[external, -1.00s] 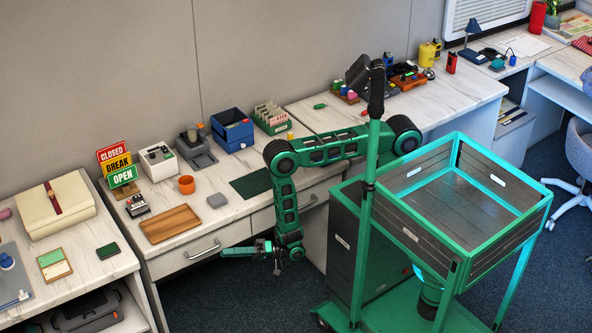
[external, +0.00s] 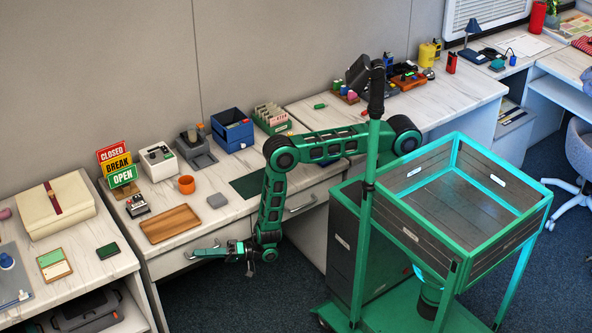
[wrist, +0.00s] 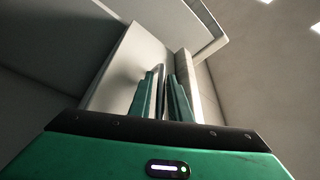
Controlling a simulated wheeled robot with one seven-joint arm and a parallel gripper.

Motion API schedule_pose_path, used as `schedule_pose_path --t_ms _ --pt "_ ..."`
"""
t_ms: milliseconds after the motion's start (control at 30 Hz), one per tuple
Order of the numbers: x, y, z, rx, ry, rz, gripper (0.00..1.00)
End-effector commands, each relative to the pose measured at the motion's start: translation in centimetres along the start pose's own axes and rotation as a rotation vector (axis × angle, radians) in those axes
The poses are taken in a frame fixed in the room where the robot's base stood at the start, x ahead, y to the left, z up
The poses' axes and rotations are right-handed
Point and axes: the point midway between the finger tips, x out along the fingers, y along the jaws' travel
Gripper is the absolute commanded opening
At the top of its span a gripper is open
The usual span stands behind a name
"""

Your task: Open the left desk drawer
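The left desk drawer (external: 168,264) is a pale front under the marble-topped desk, and it looks closed. Its metal bar handle (wrist: 160,78) stands between the two green fingers of my gripper (wrist: 162,95) in the wrist view. The fingers are apart, one on each side of the bar, with a small gap visible. In the external view my gripper (external: 198,254) reaches left along the drawer front at handle height and hides most of the handle. Whether a finger touches the bar cannot be told.
The right drawer's handle (external: 300,204) is to the right of my arm. A wooden tray (external: 171,223), an orange cup (external: 186,184) and a grey block (external: 216,201) sit on the desktop above. A green-framed cart bin (external: 450,240) stands at right.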

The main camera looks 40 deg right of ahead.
Motion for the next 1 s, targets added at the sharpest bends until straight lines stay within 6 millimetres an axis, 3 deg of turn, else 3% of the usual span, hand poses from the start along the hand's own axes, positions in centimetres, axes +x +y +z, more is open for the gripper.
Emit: schedule_pose_path --t_ms 100,167,533,1000 --pt "0.0 0.0 0.0 0.000 0.000 0.000 0.15" --pt "0.0 0.0 0.0 0.000 0.000 0.000 0.00" --pt "-0.4 -0.5 0.9 0.003 -0.002 0.002 0.00" --pt "-4.0 -6.5 9.6 0.004 -0.005 0.004 0.00"
